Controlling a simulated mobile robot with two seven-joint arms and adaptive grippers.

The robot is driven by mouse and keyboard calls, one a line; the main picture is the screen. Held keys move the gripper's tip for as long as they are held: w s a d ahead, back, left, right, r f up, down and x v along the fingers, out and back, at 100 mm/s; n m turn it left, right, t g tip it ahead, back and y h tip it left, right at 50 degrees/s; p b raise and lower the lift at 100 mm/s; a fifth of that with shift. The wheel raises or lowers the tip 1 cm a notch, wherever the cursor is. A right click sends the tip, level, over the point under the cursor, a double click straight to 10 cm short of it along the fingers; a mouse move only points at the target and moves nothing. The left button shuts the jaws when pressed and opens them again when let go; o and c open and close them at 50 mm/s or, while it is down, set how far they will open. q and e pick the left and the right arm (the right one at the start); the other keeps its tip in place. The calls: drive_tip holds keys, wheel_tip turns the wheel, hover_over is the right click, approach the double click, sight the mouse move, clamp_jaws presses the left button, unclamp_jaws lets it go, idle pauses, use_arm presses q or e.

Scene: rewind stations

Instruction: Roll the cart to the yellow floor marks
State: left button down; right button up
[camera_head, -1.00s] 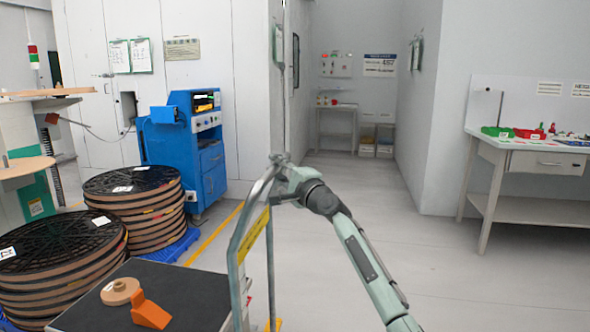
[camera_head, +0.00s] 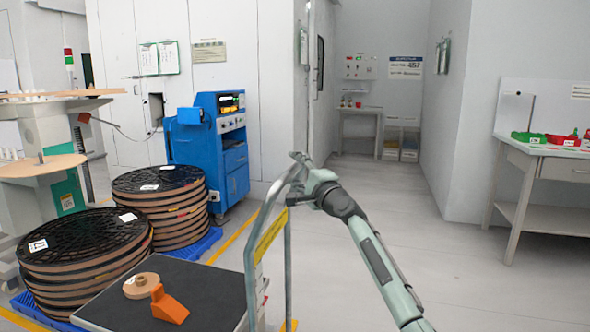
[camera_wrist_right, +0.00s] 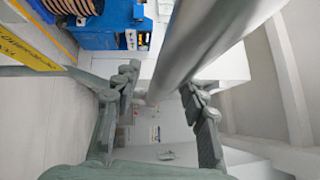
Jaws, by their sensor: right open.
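The cart has a dark flat deck (camera_head: 200,290) and a grey tube handle (camera_head: 250,262) with a yellow label. A tan spool (camera_head: 141,286) and an orange wedge (camera_head: 168,305) lie on the deck. My right gripper (camera_head: 303,172) is at the top of the handle. In the right wrist view, its fingers (camera_wrist_right: 160,88) are apart, with the handle tube (camera_wrist_right: 185,50) passing between them; contact cannot be told. A yellow floor line (camera_head: 234,240) runs behind the cart, and a yellow patch (camera_head: 288,326) shows at its foot. Which are the marks is unclear. My left gripper is out of view.
Stacks of black-topped reels (camera_head: 85,245) on blue pallets stand left of the cart. A blue machine (camera_head: 205,150) stands behind them. A white table (camera_head: 545,165) with red and green bins is at the right. The grey floor (camera_head: 440,260) between is clear.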

drive_tip(key=v, duration=1.2)
drive_tip(key=shift+f, duration=0.1)
drive_tip(key=s+d+f+n+g+h, duration=0.25)
drive_tip(key=s+f, duration=0.25)
drive_tip(key=f, duration=0.5)
drive_tip(key=s+d+f+n+g+h, duration=0.1)
drive_tip(key=s+d+f+n+g, duration=0.2)
drive_tip(key=f, duration=0.8)
drive_tip(key=s+d+f+n+g+h, duration=0.1)
drive_tip(key=s+d+f+h, duration=0.15)
drive_tip(key=s+f, duration=0.55)
drive_tip(key=s+d+f+n+g+h, duration=0.1)
drive_tip(key=s+d+f+n+g, duration=0.1)
drive_tip(key=s+d+f, duration=0.3)
drive_tip(key=s+d+f+n+g+h, duration=0.2)
drive_tip(key=s+d+f, duration=0.3)
drive_tip(key=s+f, duration=0.4)
drive_tip(key=s+d+f+n+g+h, duration=0.2)
drive_tip(key=s+f, duration=0.5)
drive_tip(key=s, duration=0.8)
drive_tip(key=d+n+g, duration=0.1)
drive_tip(key=d+n, duration=0.1)
drive_tip(key=d, duration=0.1)
drive_tip(key=shift+s+d+f+n, duration=0.15)
drive_tip(key=shift+s+d+n, duration=0.1)
drive_tip(key=shift+d+n, duration=0.15)
